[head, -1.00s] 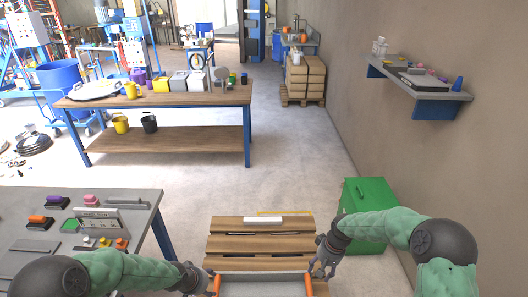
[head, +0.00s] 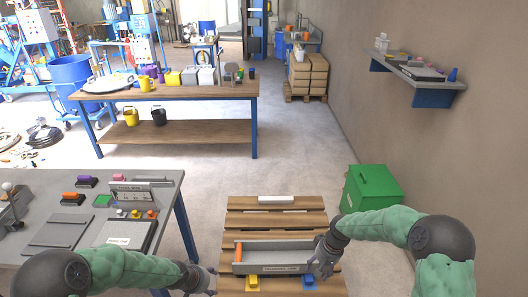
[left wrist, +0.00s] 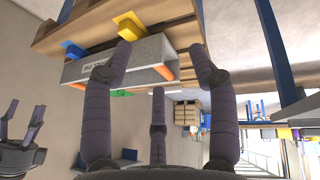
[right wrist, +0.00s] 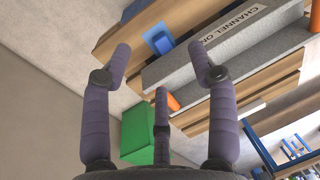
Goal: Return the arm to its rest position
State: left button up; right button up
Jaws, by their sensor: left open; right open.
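A grey metal channel (head: 275,252) with a label and orange end handles rests on the wooden pallet (head: 276,220), behind a yellow block (head: 253,284) and a blue block (head: 308,281). My left gripper (head: 212,279) is open and empty, left of the channel and apart from its left orange handle (head: 238,253). My right gripper (head: 322,262) is open at the channel's right end and hides that handle in the head view. The right wrist view shows an orange handle (right wrist: 173,102) between its spread fingers, with none closed on it.
A grey table (head: 60,190) with trays and coloured pieces stands at left, close to my left arm. A green cabinet (head: 373,188) stands behind my right arm. A wooden workbench (head: 180,91) is farther back, and a wall shelf (head: 425,78) is at right. Floor between is clear.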

pick_arm(q)
jog(key=s+d+f+g, duration=0.1)
jog(key=s+d+f, duration=0.2)
jog(key=s, duration=0.3)
jog(key=s+d+f+n+g+h, duration=0.1)
jog(key=s+d+f, duration=0.2)
jog(key=s+f, duration=0.2)
jog(key=s+d+f+g, duration=0.2)
jog(key=s+d+f, duration=0.1)
jog(key=s, duration=0.4)
jog(key=shift+s+d+f+n, duration=0.3)
jog(key=shift+f+n, duration=0.1)
jog(key=shift+f, duration=0.15)
pick_arm(e)
jog(key=s+a+f, duration=0.3)
jog(key=s+f, duration=0.1)
jog(key=s, duration=0.3)
jog(key=s+a+f+m+y, duration=0.1)
jog(key=s+a+f, duration=0.2)
jog(key=s+f, duration=0.2)
jog(key=s+a+f+m+y, duration=0.1)
jog(key=s+a+f, duration=0.2)
jog(key=s, duration=0.8)
notch_tip(320, 180, down, 2)
jog(key=shift+s, duration=0.15)
jog(key=shift+a, duration=0.1)
